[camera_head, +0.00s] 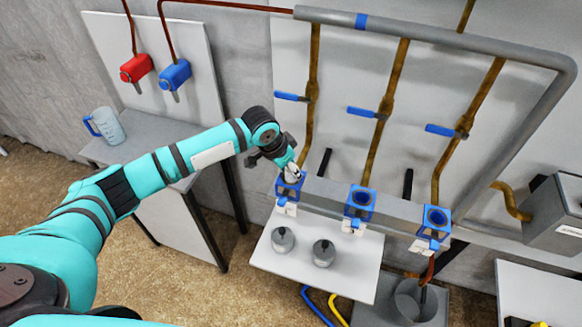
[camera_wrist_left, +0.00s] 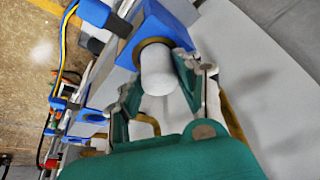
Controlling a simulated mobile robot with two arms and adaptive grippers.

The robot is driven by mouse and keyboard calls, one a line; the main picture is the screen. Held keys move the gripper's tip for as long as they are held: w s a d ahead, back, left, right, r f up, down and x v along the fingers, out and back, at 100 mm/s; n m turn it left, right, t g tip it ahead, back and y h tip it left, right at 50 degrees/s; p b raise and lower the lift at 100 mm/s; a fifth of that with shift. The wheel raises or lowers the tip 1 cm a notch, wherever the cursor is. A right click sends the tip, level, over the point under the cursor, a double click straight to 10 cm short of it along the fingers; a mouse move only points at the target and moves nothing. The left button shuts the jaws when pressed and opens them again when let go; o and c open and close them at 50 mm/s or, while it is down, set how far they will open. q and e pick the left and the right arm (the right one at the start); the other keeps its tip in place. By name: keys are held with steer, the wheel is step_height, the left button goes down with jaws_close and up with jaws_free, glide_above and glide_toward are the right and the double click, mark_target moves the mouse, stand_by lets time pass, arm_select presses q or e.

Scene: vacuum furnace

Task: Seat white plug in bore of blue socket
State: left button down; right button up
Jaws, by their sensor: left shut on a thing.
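The white plug (camera_wrist_left: 157,72) is between the fingers of my left gripper (camera_wrist_left: 160,88), which is shut on it. The plug's far end is at the round bore of the left blue socket (camera_wrist_left: 165,25), inside a brass-coloured rim. I cannot tell how deep it sits. In the head view my left gripper (camera_head: 290,170) reaches down over the left blue socket (camera_head: 289,188), with the arm coming from the left. The gripper hides much of that bore. My right gripper is not in view.
Two more blue sockets stand to the right, the middle one (camera_head: 360,203) and the right one (camera_head: 436,218). Brown pipes with blue valve handles (camera_head: 363,112) rise behind.

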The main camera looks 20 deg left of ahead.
arm_select(q)
steer(key=shift+f, duration=0.1)
steer(key=c, duration=0.8)
jaws_free()
steer(key=v, duration=1.2)
